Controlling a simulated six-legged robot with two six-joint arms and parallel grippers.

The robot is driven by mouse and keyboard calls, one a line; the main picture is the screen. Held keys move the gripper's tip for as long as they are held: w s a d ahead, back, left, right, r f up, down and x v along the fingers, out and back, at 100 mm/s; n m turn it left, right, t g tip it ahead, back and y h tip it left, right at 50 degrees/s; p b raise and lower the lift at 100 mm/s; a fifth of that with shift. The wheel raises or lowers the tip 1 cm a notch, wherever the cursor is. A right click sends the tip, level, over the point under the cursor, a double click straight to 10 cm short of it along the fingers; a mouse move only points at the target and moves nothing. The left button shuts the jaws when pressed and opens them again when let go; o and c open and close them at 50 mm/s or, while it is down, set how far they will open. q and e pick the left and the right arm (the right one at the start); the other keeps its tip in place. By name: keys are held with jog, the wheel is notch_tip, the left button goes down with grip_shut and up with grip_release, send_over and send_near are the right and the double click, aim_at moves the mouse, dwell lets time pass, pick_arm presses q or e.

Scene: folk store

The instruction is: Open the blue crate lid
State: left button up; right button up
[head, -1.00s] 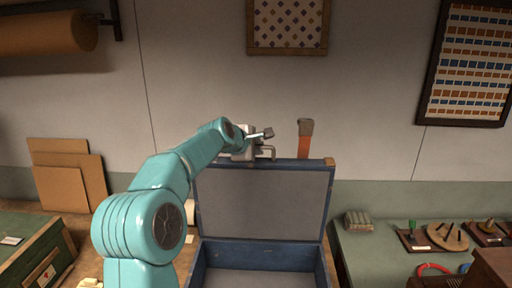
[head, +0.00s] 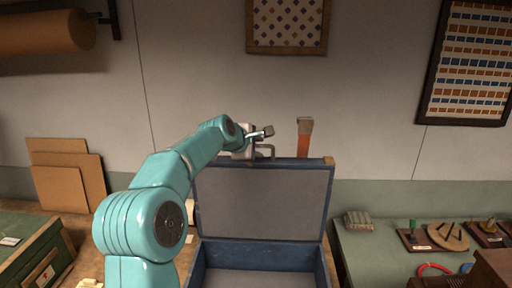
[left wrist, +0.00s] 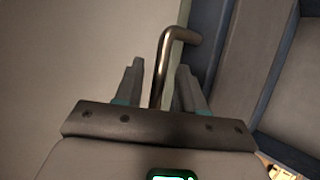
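The blue crate (head: 325,268) stands in front of me with its lid (head: 263,200) raised about upright, its grey lining facing me. A bent metal handle (head: 266,150) shows at the lid's top edge, and an orange strap (head: 304,140) stands up to its right. My left gripper (head: 262,134) is at the top edge beside the handle. In the left wrist view the gripper (left wrist: 160,68) is open, with the metal handle (left wrist: 163,65) between its spread fingers and gaps beside it. My right gripper is not in view.
A green table (head: 370,250) with small tools and a stacked bundle (head: 358,221) is to the right. A green box (head: 35,250) is at the lower left, with brown boards (head: 65,180) against the wall. The wall is close behind the lid.

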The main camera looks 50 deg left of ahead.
pick_arm(q)
jog(key=shift+s, duration=0.1)
jog(key=shift+s+r, duration=0.15)
jog(key=shift+s, duration=0.15)
jog(key=b+v, duration=0.4)
jog(key=v, duration=1.1)
jog(key=shift+s+d+r, duration=0.15)
jog(key=shift+d, duration=0.1)
